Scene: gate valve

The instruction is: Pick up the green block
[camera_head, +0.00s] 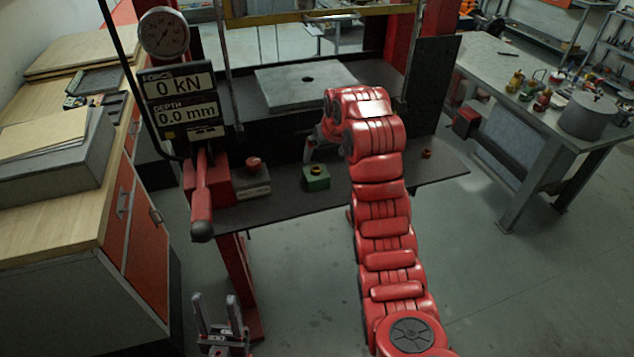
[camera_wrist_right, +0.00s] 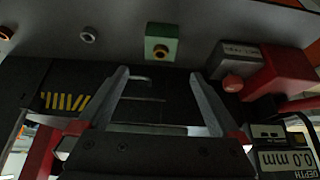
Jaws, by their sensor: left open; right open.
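The green block (camera_head: 316,178) sits on the dark shelf of the press, near its front edge, with a brass-coloured ring on top. In the right wrist view the green block (camera_wrist_right: 161,42) shows just beyond and between the fingertips. My right gripper (camera_wrist_right: 160,76) is open and empty, apart from the block. In the head view my red right arm mostly hides this gripper, which is behind and above the block. My left gripper (camera_head: 215,300) is open and empty, low in front of the press, below shelf height.
A grey block with a red knob (camera_head: 253,178) stands left of the green block. A red lever (camera_head: 201,200) juts forward at the shelf's left. A small brass ring (camera_head: 427,154) lies at right. A metal plate (camera_head: 303,84) sits above the shelf behind.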

